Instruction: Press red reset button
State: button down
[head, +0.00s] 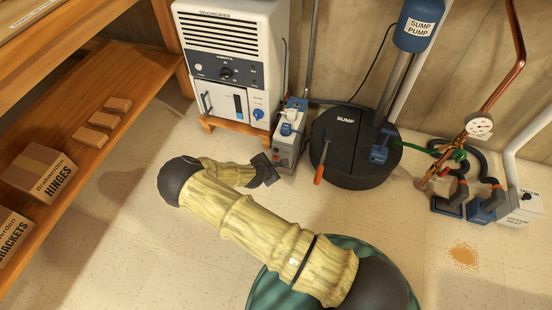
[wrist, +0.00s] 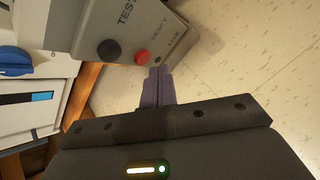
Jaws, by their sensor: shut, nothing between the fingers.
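The red reset button (wrist: 142,57) shows in the wrist view on a grey box, under the word RESET. A dark TEST button (wrist: 109,50) sits to its left on the same face. The grey box (head: 288,148) stands on the floor between the dehumidifier and the sump in the head view. My gripper (wrist: 160,70) is shut and empty. Its fingertips are just below and right of the red button in the wrist view; I cannot tell whether they touch the box. In the head view my gripper (head: 270,170) is at the box's lower front, and the red button cannot be made out.
The white dehumidifier (head: 232,60) stands left of the box on a wooden base. The black sump lid (head: 340,165), with an orange-handled screwdriver (head: 319,168), is close on the right. A wooden shelf (head: 120,125) is at the left. The floor in front is open.

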dwell(0.3)
jog(key=shift+w+d, duration=0.15)
jog(key=shift+w, duration=0.25)
jog(key=shift+w+d, duration=0.15)
jog(key=shift+w, duration=0.2)
dwell(0.7)
jog(key=shift+s+a+p, duration=0.25)
jog(key=shift+s+p, duration=0.3)
jog(key=shift+s, duration=0.2)
jog(key=shift+s+a, duration=0.1)
jog(key=s, duration=0.1)
jog(key=s+a+p, duration=0.1)
jog(key=s, duration=0.2)
jog(key=shift+s+a+p, duration=0.25)
jog(key=shift+a+p, duration=0.05)
dwell(0.9)
